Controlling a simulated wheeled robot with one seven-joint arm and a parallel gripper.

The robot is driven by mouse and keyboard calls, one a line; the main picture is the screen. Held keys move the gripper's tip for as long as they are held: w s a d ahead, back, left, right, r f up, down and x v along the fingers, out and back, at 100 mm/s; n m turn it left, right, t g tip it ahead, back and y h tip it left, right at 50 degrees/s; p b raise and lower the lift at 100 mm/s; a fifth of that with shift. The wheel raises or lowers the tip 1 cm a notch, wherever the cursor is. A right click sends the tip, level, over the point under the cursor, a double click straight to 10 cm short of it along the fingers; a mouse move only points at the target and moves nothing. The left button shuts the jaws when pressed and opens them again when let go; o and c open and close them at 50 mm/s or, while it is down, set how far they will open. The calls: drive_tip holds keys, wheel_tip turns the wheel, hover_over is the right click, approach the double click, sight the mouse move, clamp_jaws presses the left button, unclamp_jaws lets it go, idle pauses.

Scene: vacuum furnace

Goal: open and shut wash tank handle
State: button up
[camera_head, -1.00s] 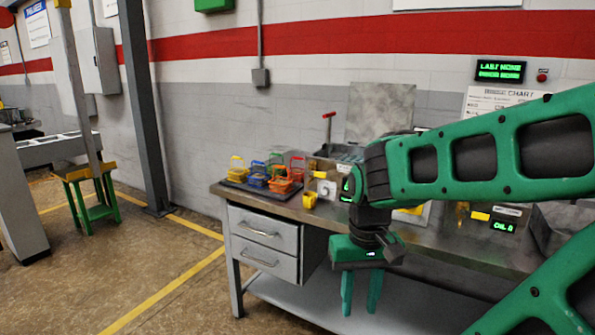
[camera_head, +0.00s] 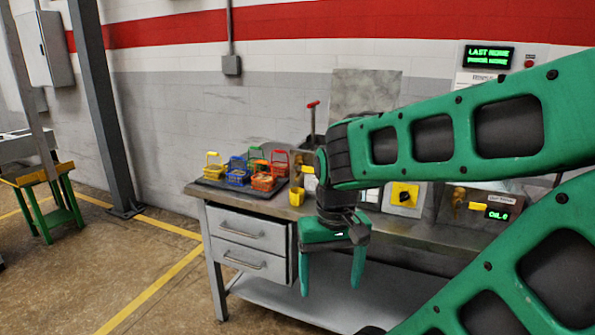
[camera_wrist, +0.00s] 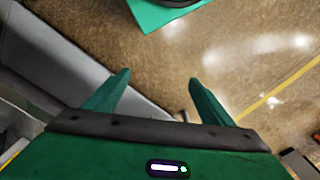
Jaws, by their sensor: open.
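My gripper (camera_head: 331,284) hangs fingers-down in front of the workbench, open and empty. Its two spread fingers also show in the wrist view (camera_wrist: 158,78), above the floor, with nothing between them. A red-topped upright lever (camera_head: 313,105) stands at the back of the bench, up and left of my gripper and well apart from it. It rises from a grey box (camera_head: 300,160) that my arm partly hides. I cannot tell for sure whether this is the wash tank and its handle.
A steel post (camera_head: 105,110) stands left; floor between is clear.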

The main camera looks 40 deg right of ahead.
drive_tip(key=shift+o, duration=0.5)
drive_tip(key=w+d+f+m+h, duration=0.2)
drive_tip(key=w+d+m+h, duration=0.3)
drive_tip(key=w+d, duration=0.4)
drive_tip(key=d, duration=0.4)
drive_tip(key=shift+f+m, duration=0.4)
drive_tip(key=t+h, duration=0.7)
drive_tip(key=h, duration=0.4)
approach(302, 166)
drive_tip(key=shift+m, duration=0.4)
drive_tip(key=x, duration=0.8)
drive_tip(key=shift+d+f, duration=0.15)
drive_tip(key=shift+d, duration=0.1)
drive_tip(key=c, duration=1.5)
